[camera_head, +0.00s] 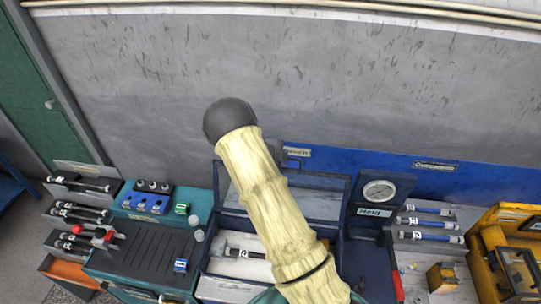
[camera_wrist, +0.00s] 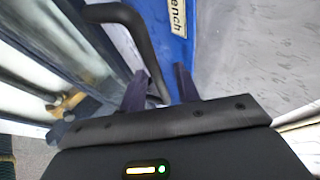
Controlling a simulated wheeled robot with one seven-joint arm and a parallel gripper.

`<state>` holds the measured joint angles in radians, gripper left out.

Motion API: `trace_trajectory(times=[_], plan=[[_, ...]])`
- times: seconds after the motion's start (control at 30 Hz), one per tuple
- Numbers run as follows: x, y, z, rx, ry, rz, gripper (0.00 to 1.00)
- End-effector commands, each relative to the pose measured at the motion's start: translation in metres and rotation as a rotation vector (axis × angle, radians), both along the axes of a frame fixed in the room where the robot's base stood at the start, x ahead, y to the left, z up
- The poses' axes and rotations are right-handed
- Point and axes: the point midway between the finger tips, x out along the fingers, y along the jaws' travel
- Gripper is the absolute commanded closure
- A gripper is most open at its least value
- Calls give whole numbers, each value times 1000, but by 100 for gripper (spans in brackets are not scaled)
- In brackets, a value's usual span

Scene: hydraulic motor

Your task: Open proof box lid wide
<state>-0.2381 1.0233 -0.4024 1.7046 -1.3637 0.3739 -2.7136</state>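The proof box (camera_head: 211,272) stands in the middle of the bench in the head view, behind my pale arm. Its blue-framed lid (camera_head: 320,205) stands raised at the back of the box, and the light interior shows. A short dark part with a white label lies inside. My arm covers the middle of the lid and box. In the wrist view my gripper (camera_wrist: 160,72) has its two dark fingers apart. A black curved handle (camera_wrist: 138,32) reaches down to the gap, close to the left finger; I cannot tell whether it touches. My gripper is hidden in the head view.
A gauge stand (camera_head: 380,191) is right of the box, with labelled cylinders (camera_head: 430,224) and a yellow machine (camera_head: 508,262) beyond. A dark ribbed mat (camera_head: 140,252) and racks of cylinders are left. A blue board (camera_head: 385,162) and grey wall stand behind.

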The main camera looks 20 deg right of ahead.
Motion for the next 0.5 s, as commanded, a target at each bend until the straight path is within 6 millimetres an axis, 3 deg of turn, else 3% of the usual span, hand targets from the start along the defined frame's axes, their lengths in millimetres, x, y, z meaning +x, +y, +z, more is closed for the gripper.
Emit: trace_trajectory(times=[0.5], plan=[[-26,51,53,3,-4,4,68]])
